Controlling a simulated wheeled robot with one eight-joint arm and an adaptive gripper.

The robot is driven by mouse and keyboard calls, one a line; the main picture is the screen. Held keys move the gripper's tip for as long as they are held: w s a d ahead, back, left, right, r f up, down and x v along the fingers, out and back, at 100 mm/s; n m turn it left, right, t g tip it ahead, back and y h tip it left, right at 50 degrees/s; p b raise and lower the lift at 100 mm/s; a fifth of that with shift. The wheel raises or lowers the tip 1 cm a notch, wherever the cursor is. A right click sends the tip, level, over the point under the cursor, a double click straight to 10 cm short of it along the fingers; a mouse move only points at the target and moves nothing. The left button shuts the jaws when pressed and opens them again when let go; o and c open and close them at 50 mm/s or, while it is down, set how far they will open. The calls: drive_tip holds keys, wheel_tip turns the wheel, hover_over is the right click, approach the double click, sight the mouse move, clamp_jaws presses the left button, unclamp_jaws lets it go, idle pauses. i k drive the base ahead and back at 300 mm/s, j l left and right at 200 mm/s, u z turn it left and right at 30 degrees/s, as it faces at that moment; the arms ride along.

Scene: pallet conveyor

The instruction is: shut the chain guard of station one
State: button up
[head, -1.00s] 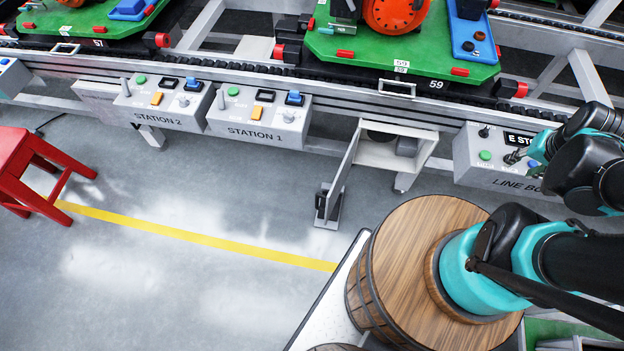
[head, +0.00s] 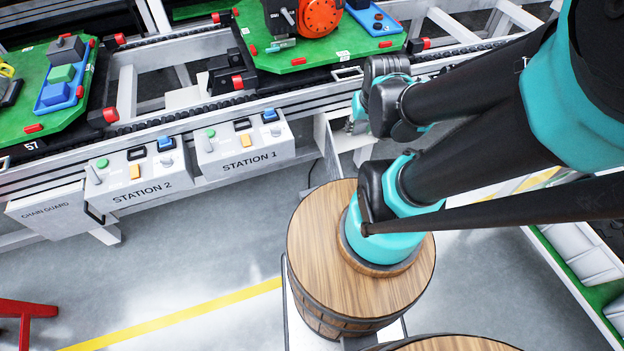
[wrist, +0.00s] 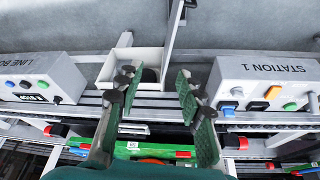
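The chain guard of station one is a white box (wrist: 106,71) under the conveyor, between the STATION 1 box and the line box in the wrist view. Its grey door panel (wrist: 174,27) stands open, jutting out from the box. In the head view the door panel (head: 328,143) shows just right of STATION 1; my arm hides most of the box. My gripper (wrist: 156,80) is open and empty, its green-padded fingers spread in front of the box opening and the door's base. Contact with the door cannot be told.
The STATION 1 control box (head: 243,148) is close on one side and the line box (wrist: 38,84) on the other. Pallets (head: 305,50) sit on the conveyor above. A shut chain guard (head: 46,209) is beyond STATION 2 (head: 138,175). A wooden barrel (head: 310,240) stands below my arm.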

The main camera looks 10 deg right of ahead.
sight(332, 162)
drive_tip(key=k+j, duration=0.15)
drive_tip(key=k, duration=0.35)
drive_tip(key=k+j+z, duration=0.1)
drive_tip(key=k, duration=0.4)
